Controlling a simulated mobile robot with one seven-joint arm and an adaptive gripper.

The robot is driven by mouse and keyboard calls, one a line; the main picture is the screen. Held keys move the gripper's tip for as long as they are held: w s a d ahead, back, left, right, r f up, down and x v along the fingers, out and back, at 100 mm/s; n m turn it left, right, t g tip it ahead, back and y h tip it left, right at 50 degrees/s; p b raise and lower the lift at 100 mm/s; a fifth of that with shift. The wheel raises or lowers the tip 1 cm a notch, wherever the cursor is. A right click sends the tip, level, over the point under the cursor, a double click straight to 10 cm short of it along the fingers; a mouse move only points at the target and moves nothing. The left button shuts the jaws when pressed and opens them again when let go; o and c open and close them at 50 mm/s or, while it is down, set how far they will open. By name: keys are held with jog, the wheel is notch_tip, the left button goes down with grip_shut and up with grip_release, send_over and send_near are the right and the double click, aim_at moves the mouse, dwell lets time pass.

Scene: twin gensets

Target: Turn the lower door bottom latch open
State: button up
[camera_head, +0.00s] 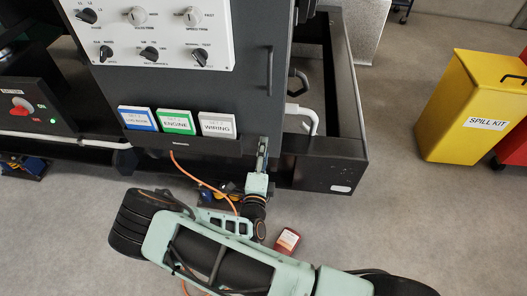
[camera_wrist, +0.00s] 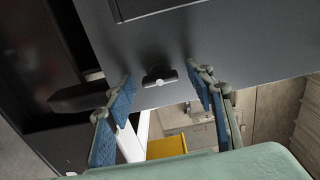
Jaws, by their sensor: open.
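The lower door bottom latch (camera_wrist: 159,77) is a small dark knob with a lighter grey bar on a dark panel, the lower door (camera_wrist: 220,40). In the wrist view the bar lies nearly level, tilted slightly. My gripper (camera_wrist: 161,80) is open, with one blue-padded finger on each side of the latch. The fingers look apart from the latch; the exact depth gap cannot be told. In the head view my gripper (camera_head: 262,156) is at the lower right edge of the dark cabinet front (camera_head: 220,95). The latch is not clearly visible there.
A white panel of rotary knobs (camera_head: 150,32) and several document holders (camera_head: 178,122) are on the cabinet front. A dark open frame (camera_head: 325,160) stands just right of my gripper. An orange cable (camera_head: 200,186) hangs nearby. A yellow spill kit bin (camera_head: 455,110) stands at right.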

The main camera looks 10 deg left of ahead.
jog(key=s, duration=1.2)
jog(key=shift+d, duration=0.35)
